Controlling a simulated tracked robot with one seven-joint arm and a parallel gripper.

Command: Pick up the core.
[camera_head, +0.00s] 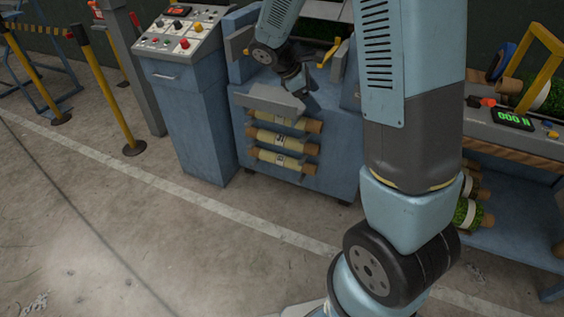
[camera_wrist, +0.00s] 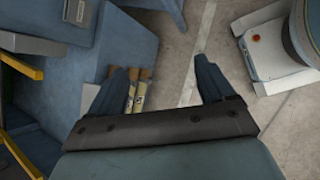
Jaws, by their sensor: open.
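Three pale yellow rolls with brown cardboard ends, the upper (camera_head: 284,121), the middle (camera_head: 283,140) and the lower (camera_head: 281,160), lie one above another in a rack on the blue cabinet's front. I cannot tell which one is the task's core. My gripper (camera_head: 299,84) is above the rack near the cabinet's upper front, apart from the rolls. In the wrist view my gripper (camera_wrist: 162,66) has its two fingers spread with nothing between them. The rolls' ends (camera_wrist: 141,88) show beside the left finger, which partly hides them.
A control console (camera_head: 180,45) with buttons stands left of the cabinet. At the right, a bench has a green display (camera_head: 512,118) and a turf roll (camera_head: 467,213) on its lower shelf. Yellow barrier posts (camera_head: 110,90) stand at the left. The front floor is clear.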

